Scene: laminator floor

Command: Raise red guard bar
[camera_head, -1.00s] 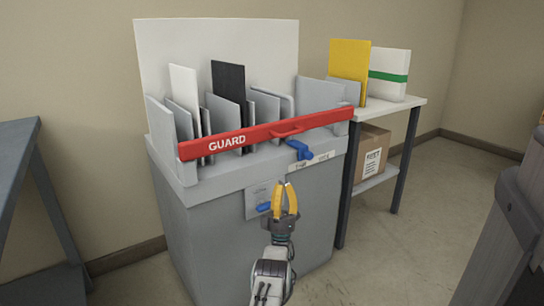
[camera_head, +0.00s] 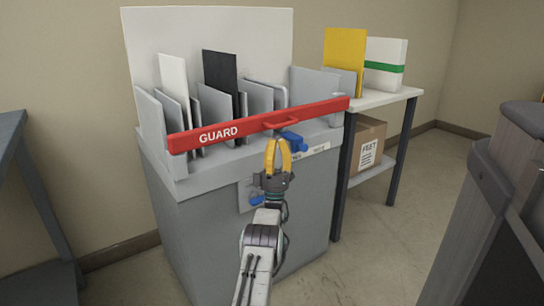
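The red guard bar (camera_head: 225,130), marked GUARD, lies across the front top of the grey cabinet (camera_head: 215,225). A red handle (camera_head: 281,121) stands out near the middle of the bar. My gripper (camera_head: 278,143) points upward just below the handle, in front of the cabinet. Its yellow fingers are spread apart, with nothing visible between them. I cannot tell whether the fingertips touch the handle. A blue latch or knob (camera_head: 293,141) sits just right of the fingers, under the bar. Part of the cabinet front is hidden behind my arm.
Grey, white and black panels stand in slots behind the bar. A white shelf (camera_head: 395,97) at right holds a yellow panel (camera_head: 345,55) and a white pack (camera_head: 385,65), with a cardboard box (camera_head: 367,145) below. A dark rounded object (camera_head: 495,205) stands at near right; a table (camera_head: 12,130) is at left.

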